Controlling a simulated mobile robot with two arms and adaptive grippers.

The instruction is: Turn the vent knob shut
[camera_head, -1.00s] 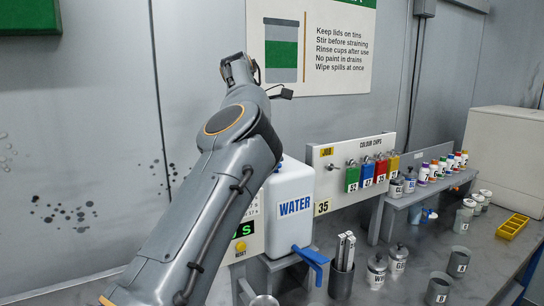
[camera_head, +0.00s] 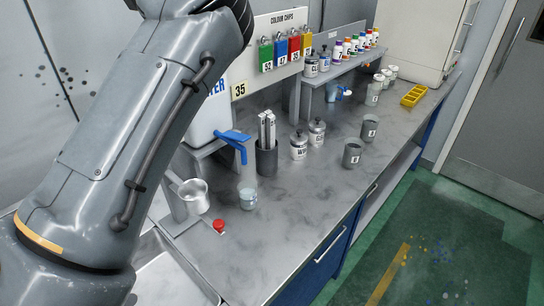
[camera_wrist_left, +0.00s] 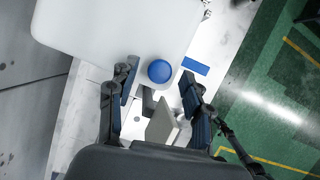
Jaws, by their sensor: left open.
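A round blue knob (camera_wrist_left: 159,71), which looks like the vent knob, sits on the white water container (camera_wrist_left: 105,38) in the left wrist view. My left gripper (camera_wrist_left: 158,84) is open, its two dark fingers on either side of the knob in the picture and apart from it. I cannot tell how far above the knob the fingers are. In the head view the white container (camera_head: 205,125) with its blue tap (camera_head: 233,141) is mostly hidden behind my left arm. My left gripper is outside the head view. My right gripper is in neither view.
Below the tap are a metal cup (camera_head: 194,196), a clear cup (camera_head: 248,199) and a red button (camera_head: 219,226). A dark holder of sticks (camera_head: 267,158) and grey tins (camera_head: 299,146) stand to the right. The front bench surface is mostly clear.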

